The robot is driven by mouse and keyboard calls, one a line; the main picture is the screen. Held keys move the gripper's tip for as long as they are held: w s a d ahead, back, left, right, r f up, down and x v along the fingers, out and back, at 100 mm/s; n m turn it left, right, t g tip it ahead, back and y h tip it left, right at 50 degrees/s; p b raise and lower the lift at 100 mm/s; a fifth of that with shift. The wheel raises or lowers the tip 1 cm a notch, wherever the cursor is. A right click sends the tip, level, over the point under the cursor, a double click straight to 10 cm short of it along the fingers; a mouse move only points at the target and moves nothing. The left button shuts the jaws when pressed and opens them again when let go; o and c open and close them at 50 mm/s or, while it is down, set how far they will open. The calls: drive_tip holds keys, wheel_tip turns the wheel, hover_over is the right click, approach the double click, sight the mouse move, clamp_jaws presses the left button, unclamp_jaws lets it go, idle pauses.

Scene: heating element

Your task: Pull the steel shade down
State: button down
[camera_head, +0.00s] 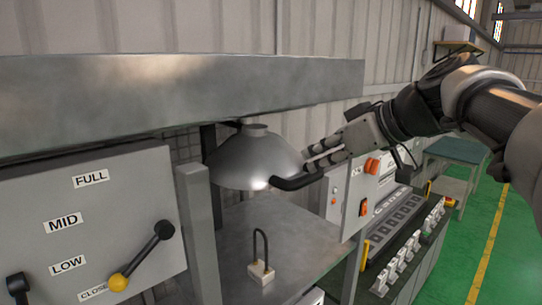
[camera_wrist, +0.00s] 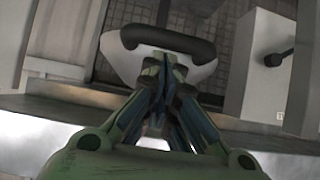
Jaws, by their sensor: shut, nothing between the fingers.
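The steel shade (camera_head: 252,160) is a grey metal dome hanging under a thick steel beam, above a metal worktop. A black curved handle (camera_head: 292,183) sticks out from its right lower rim. My gripper (camera_head: 312,160) is at the right side of the shade, close to the handle. In the wrist view the fingers (camera_wrist: 165,65) are shut and empty, pointing at the shade (camera_wrist: 122,62) by the black handle (camera_wrist: 168,38). I cannot tell whether the fingers touch the shade or handle.
A steel beam (camera_head: 180,92) runs above the shade. A lever (camera_head: 145,255) with a yellow knob stands on a panel marked FULL, MID, LOW and CLOSE. A small block with a black loop (camera_head: 261,268) sits on the worktop (camera_head: 300,238). A control panel (camera_head: 372,190) is at the right.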

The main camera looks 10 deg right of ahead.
drive_tip(key=shift+w+f, duration=0.15)
wheel_tip(320, 180, down, 10)
drive_tip(key=b, duration=1)
drive_tip(key=shift+r, duration=0.25)
